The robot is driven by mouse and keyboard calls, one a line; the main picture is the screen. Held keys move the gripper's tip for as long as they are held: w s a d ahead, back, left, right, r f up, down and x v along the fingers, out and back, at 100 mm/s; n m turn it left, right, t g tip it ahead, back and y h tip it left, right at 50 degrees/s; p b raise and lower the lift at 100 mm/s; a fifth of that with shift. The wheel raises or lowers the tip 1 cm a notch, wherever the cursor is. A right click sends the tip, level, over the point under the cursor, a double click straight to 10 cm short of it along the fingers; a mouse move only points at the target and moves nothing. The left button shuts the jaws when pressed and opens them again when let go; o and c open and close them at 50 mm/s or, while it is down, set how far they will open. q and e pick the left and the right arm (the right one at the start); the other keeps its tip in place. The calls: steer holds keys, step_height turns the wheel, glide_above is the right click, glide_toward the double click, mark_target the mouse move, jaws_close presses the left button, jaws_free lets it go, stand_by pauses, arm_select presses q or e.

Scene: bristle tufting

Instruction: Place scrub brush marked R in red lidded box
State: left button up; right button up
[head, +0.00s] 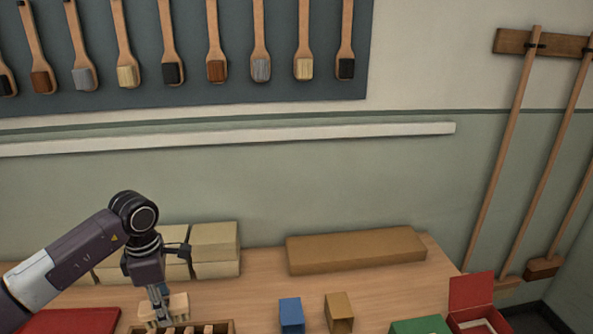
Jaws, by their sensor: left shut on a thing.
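My left gripper (160,304) points down at the lower left, shut on a pale wooden block (178,304) just behind the wooden tray. The fingers partly cover the block, and I can read no letter R on it, so I cannot tell whether it is the marked scrub brush. The red lidded box (484,313) stands at the lower right with its lid (471,290) raised; a pale inside shows, and its front is cut off by the picture's edge. My right gripper is not in view.
A wooden tray (226,325) with several pale pieces is cut off below. A blue block (291,315), a tan block (339,312) and a green box (419,326) stand between tray and red box. A long brown box (357,250) and cream boxes (214,250) line the back.

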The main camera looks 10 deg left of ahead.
arm_select(q)
steer(key=s+d+r+m+b, duration=0.1)
steer(key=s+d+m, duration=0.5)
steer(key=d+m, duration=0.4)
steer(key=s+d+r+m+b, duration=0.2)
steer(key=s+d+m, duration=0.4)
steer(key=d+m, duration=0.4)
steer(key=m, duration=0.3)
steer(key=shift+s+r+m, duration=0.15)
steer(key=shift+s+m, duration=0.1)
steer(key=shift+m, duration=0.15)
